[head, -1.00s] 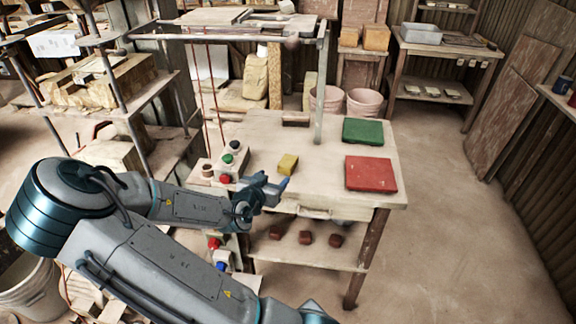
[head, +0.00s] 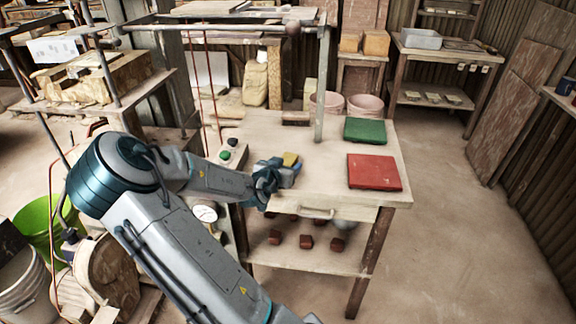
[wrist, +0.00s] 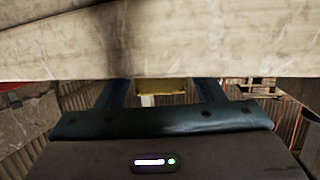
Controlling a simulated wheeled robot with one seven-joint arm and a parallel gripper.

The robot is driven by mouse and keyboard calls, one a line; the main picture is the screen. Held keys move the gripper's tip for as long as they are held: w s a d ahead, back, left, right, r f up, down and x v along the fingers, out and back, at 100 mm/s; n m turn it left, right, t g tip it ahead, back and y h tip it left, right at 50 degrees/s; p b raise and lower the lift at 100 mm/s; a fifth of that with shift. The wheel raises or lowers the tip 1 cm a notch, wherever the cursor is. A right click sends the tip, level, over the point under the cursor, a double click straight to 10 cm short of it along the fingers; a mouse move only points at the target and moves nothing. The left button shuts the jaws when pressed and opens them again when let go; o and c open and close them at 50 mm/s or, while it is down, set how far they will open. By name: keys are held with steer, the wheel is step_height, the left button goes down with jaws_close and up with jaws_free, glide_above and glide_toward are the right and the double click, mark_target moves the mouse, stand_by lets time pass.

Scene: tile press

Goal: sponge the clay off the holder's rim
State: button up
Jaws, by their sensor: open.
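A yellow sponge (head: 291,158) lies on the wooden work table (head: 325,185), left of centre. My gripper (head: 287,167) is open at the sponge's near side, low over the table top. In the wrist view, part of the sponge (wrist: 163,86) shows between the two blue fingers, with room at its sides. I cannot tell whether either finger touches it. A small brown block (head: 296,118) sits at the table's back edge near the upright post; I cannot tell whether it is the holder. No clay on a rim can be made out.
A red mat (head: 374,172) and a green mat (head: 366,131) lie on the table's right side. A metal post (head: 321,95) stands at the back. Push buttons (head: 226,155) are at the left, partly behind my arm. Several dark red blocks sit on the lower shelf (head: 325,258).

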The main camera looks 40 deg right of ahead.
mark_target(285, 163)
steer(key=c, duration=0.8)
steer(key=shift+r+p, duration=2.3)
steer(key=shift+r, duration=0.75)
